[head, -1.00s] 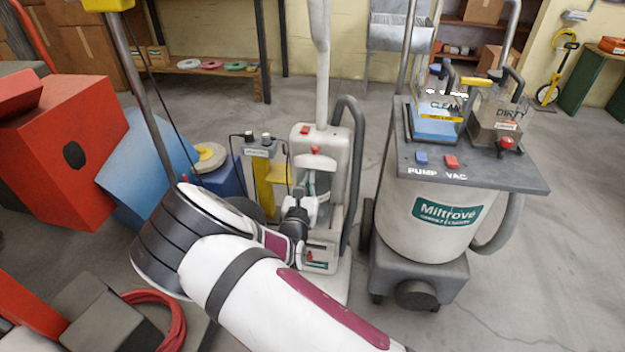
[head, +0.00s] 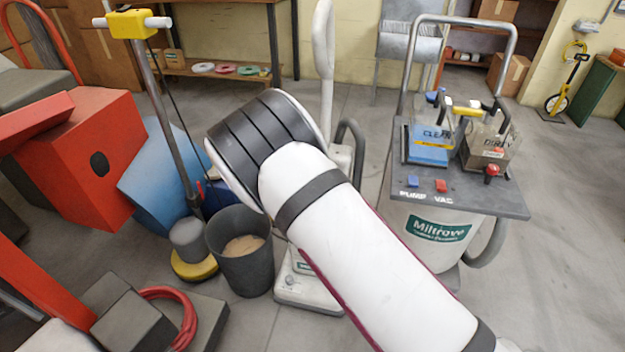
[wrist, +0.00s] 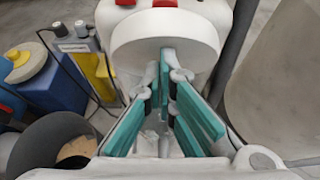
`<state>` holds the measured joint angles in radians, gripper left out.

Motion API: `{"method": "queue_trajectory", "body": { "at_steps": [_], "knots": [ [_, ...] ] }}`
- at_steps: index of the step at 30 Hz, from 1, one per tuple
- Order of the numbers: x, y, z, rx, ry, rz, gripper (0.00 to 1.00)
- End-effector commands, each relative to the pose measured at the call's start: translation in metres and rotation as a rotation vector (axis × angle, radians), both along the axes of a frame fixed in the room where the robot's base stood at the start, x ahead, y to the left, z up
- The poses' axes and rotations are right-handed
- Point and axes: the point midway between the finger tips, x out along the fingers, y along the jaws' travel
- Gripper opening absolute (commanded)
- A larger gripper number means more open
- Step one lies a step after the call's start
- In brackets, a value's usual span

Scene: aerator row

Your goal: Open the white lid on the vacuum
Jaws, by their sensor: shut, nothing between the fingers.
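The white upright vacuum (head: 302,282) stands in the middle of the head view. My arm hides most of its body there. In the wrist view a rounded white lid (wrist: 165,38) sits on the vacuum's front, with a red piece at its top edge. I cannot tell whether the lid is raised or fully down. My gripper (wrist: 167,88), with teal finger pads, is shut and empty, its tips just below and in front of the lid. Whether they touch it is unclear. The gripper is hidden behind my arm in the head view.
A grey bin (head: 241,268) stands left of the vacuum, beside a yellow-based floor machine (head: 193,262). A Miltrove pump-vac machine (head: 432,228) stands close on the right. Red and blue boxes (head: 92,150) fill the left. Floor is clear at far right.

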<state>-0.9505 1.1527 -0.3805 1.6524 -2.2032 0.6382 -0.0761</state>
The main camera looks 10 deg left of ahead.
Motion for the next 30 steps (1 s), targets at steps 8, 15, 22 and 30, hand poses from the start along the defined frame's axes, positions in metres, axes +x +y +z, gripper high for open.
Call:
{"method": "queue_trajectory", "body": {
  "at_steps": [8,15,22,30],
  "knots": [
    [0.006,0.000,0.006,-0.001,-0.001,0.000,0.00],
    [0.007,0.000,0.007,-0.001,-0.002,0.000,0.00],
    [0.007,0.000,0.007,-0.001,-0.002,0.000,0.00],
    [0.002,0.004,0.014,0.000,-0.002,-0.001,0.00]
  ]
}}
